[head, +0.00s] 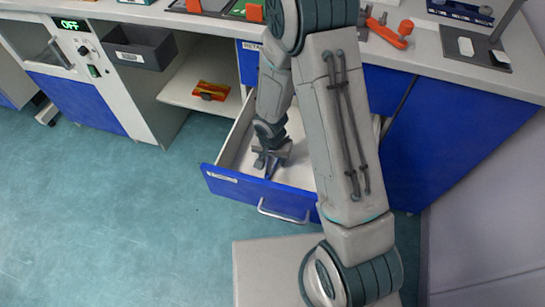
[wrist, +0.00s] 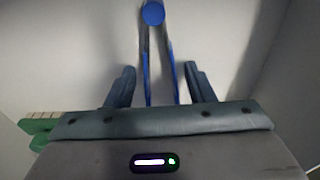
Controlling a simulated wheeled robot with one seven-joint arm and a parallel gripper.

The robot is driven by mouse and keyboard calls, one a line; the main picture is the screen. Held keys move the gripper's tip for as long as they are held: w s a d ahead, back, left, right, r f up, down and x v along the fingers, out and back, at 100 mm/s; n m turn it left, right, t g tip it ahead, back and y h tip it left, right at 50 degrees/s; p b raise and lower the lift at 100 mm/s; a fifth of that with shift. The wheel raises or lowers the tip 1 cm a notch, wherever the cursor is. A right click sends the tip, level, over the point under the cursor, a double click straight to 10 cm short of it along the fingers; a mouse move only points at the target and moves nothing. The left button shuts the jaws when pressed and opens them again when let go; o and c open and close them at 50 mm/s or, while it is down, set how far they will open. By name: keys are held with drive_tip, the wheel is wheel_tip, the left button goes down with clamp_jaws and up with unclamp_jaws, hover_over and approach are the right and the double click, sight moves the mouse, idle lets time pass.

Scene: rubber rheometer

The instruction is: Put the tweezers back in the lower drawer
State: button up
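The lower drawer (head: 233,180) with the blue front is pulled open below the bench. My gripper (head: 268,166) points down inside it, near the front panel. In the wrist view, the blue tweezers (wrist: 153,14), with a round blue end and two thin legs, lie between the two fingers of my gripper (wrist: 160,80). The fingers are open, with a visible gap on each side of the tweezers. The tweezers appear to be over or on the pale drawer floor; contact with it cannot be told. The leg tips are hidden behind the gripper body.
A green object (wrist: 40,128) shows at the left of the wrist view. A dark grey bin (head: 140,46) is mounted left of the drawer. An orange-yellow item (head: 211,91) lies on the open shelf. Orange tools (head: 390,34) are on the bench. The floor left of the drawer is clear.

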sight(272, 167)
wheel_tip(272, 167, up, 12)
drive_tip(key=s+p, duration=0.1)
drive_tip(key=p, duration=0.3)
drive_tip(key=s+d+r+n, duration=0.2)
drive_tip(key=s+d+r, duration=0.3)
drive_tip(key=r, duration=0.4)
drive_tip(key=s+d+r+n, duration=0.2)
drive_tip(key=s+d+r, duration=0.3)
drive_tip(key=s+r, duration=0.3)
wheel_tip(272, 167, up, 2)
drive_tip(key=shift+s+d+r+t, duration=0.2)
drive_tip(key=shift+s+d+t, duration=0.05)
drive_tip(key=shift+t, duration=0.05)
